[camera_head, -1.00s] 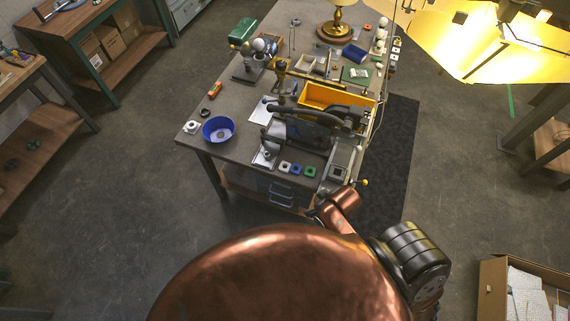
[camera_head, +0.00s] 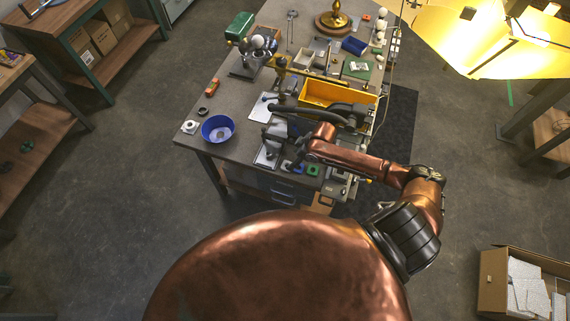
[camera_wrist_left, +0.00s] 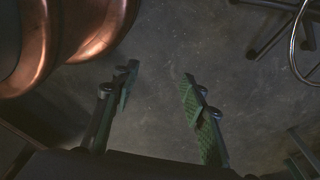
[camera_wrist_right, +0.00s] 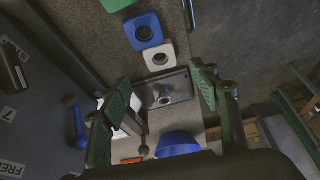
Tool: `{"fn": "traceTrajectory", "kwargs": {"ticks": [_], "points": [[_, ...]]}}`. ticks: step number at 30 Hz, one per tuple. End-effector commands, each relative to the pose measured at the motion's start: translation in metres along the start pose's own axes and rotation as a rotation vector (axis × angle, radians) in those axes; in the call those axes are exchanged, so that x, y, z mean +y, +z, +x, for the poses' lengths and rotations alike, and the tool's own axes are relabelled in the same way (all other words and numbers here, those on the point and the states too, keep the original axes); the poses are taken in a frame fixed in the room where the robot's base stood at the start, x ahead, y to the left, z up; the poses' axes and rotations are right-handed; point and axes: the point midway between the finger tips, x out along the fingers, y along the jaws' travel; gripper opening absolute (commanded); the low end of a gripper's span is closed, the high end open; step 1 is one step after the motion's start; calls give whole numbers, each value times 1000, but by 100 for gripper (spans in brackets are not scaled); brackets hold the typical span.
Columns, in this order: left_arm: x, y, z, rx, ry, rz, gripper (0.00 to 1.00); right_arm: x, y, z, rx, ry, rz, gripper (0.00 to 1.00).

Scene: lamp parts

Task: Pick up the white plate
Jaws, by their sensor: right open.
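The white plate (camera_wrist_right: 151,66) is a small square with a dark round hole. In the right wrist view it lies beside a blue plate (camera_wrist_right: 143,30), just beyond and between the fingertips. My right gripper (camera_wrist_right: 160,80) is open and empty, pointing down above the table. In the head view my right arm reaches over the table's near edge and largely hides the white plate. In the left wrist view my left gripper (camera_wrist_left: 160,72) is open and empty over bare floor; the head view does not show it.
A grey tray with a round metal part (camera_wrist_right: 165,95) adjoins the white plate. A green plate (camera_head: 313,170) lies past the blue one. A blue bowl (camera_head: 218,128) stands at the left table edge, a yellow bin (camera_head: 330,94) behind. A lamp shade (camera_head: 490,35) hangs upper right.

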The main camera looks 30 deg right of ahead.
Motion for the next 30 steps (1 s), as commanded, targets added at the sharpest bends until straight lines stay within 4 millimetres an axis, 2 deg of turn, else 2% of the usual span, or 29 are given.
{"fn": "traceTrajectory", "kwargs": {"ticks": [9,18,26,30], "points": [[2,26,-8,-32,2,-6,40,1,5,31,-1,0,12,56],[1,15,-15,-21,1,-4,40,0,4,68,-1,1,9,56],[0,6,-14,-8,1,-2,40,0,2,72,-1,1,5,56],[0,6,-14,-9,1,-3,40,0,2,72,-1,0,5,48]]}}
